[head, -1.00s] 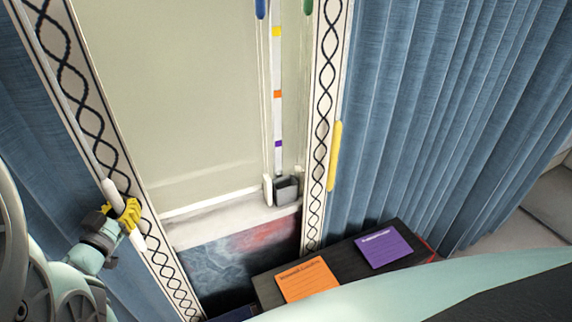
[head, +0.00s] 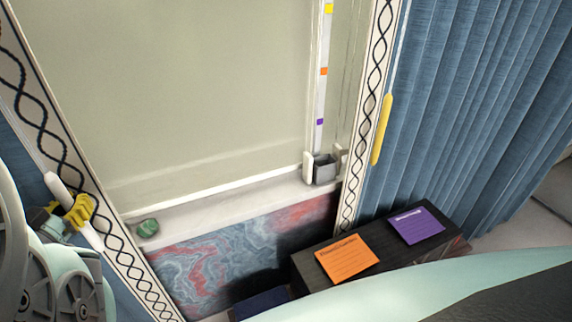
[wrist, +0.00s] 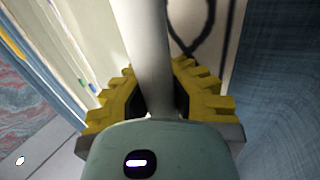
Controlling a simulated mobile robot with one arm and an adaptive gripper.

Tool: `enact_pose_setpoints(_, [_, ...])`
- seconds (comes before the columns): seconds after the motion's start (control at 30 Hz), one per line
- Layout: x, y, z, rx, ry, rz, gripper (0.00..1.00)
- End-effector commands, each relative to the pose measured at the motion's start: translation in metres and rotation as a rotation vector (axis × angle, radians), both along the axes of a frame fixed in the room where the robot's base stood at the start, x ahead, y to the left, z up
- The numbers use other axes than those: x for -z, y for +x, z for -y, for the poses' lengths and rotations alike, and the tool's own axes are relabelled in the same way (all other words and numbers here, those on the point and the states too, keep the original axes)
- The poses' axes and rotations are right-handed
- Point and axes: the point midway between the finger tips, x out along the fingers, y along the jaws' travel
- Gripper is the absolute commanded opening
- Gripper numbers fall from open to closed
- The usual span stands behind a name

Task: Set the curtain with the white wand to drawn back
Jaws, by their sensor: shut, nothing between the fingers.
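The white wand (head: 91,237) hangs in front of the patterned border at the left of the head view. My gripper (head: 78,211), with yellow fingers, is at the wand's lower part. In the wrist view the wand (wrist: 152,45) runs down to the yellow fingers of my gripper (wrist: 160,100). The fingers are shut with nothing held; whether they touch the wand I cannot tell. A strip of the left blue curtain (head: 22,150) shows behind my arm, mostly hidden. Blue cloth (wrist: 285,100) also fills the right of the wrist view.
A right blue curtain (head: 470,110) with a yellow-handled wand (head: 382,130) hangs beyond the window (head: 210,90). A green object (head: 147,228) lies on the sill. Below stands a dark box (head: 300,265) with an orange card (head: 347,258) and a purple card (head: 416,226).

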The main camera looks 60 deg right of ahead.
Motion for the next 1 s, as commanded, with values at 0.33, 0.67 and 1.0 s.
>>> enact_pose_setpoints(0.33, [0.0011, 0.0010, -0.0037, 0.002, 0.003, -0.003, 0.00])
enact_pose_setpoints(0.67, [0.0009, 0.0012, -0.0032, 0.002, 0.002, -0.002, 0.19])
enact_pose_setpoints(1.0, [0.0004, 0.0014, -0.0026, 0.002, 0.000, -0.001, 0.53])
